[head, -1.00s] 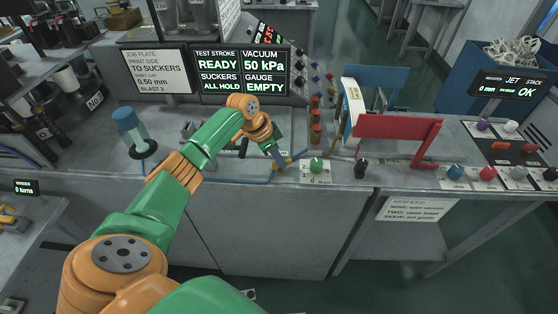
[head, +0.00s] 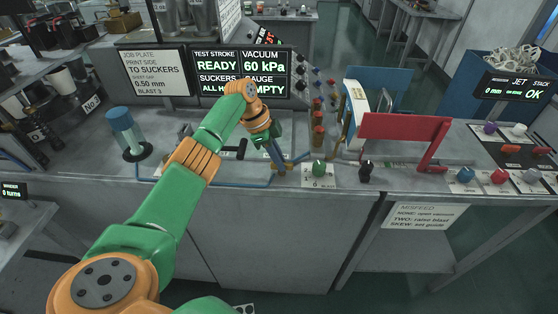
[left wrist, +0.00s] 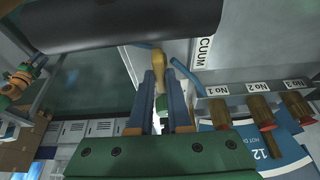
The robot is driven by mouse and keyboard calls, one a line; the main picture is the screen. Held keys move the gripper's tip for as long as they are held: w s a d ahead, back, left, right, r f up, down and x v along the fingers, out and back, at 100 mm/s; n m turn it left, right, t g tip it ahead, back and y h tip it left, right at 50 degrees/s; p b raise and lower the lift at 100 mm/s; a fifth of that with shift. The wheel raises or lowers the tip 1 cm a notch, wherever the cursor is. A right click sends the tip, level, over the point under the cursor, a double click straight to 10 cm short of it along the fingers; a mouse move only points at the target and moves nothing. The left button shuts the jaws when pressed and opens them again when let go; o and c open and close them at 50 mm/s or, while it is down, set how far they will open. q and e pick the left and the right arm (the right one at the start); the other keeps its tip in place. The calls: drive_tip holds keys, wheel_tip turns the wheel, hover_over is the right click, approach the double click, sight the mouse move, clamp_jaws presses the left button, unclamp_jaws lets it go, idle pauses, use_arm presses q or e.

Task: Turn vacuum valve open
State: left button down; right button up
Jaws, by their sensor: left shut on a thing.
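The fingers and arm hide most of the valve in the head view. The display (head: 262,68) reads vacuum 60 kPa, with part of its lower text hidden by my arm. My right gripper is not in view.
A green knob (head: 319,168) and a black knob (head: 367,170) stand on the bench front. A blue-capped cylinder (head: 122,125) stands at left.

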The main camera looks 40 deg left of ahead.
use_arm(q)
drive_tip(key=c, duration=0.9)
unclamp_jaws()
drive_tip(key=shift+o, duration=0.2)
drive_tip(key=b+v, duration=0.1)
drive_tip(key=v, duration=0.5)
drive_tip(key=shift+s+a+r, duration=0.1)
drive_tip(key=shift+r, duration=0.4)
